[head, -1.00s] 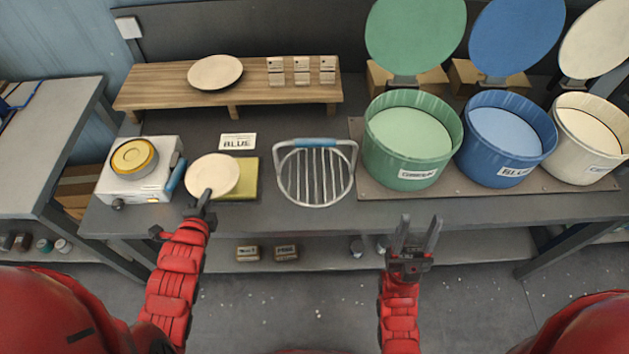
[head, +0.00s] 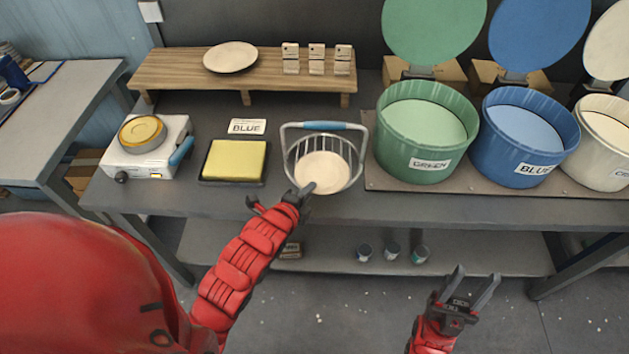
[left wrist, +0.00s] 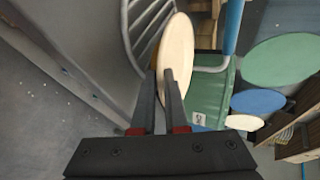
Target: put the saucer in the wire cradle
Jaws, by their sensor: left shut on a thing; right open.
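The cream saucer (head: 321,172) is at the wire cradle (head: 356,165), over its near middle in the head view. My left gripper (head: 302,190) is shut on the saucer's near edge. In the left wrist view the saucer (left wrist: 177,65) shows between the fingertips (left wrist: 158,82), with the cradle's curved bars (left wrist: 140,25) beside it. I cannot tell whether the saucer touches the bars. The cradle has a blue handle (head: 332,126) at its back. My right gripper (head: 470,292) is open and empty, in front of the bench.
A yellow sponge pad (head: 235,161) and a white burner (head: 146,146) stand left of the cradle. Green (head: 418,165) and blue (head: 520,170) tubs stand to its right. Another saucer (head: 230,57) lies on the wooden shelf (head: 190,75) behind.

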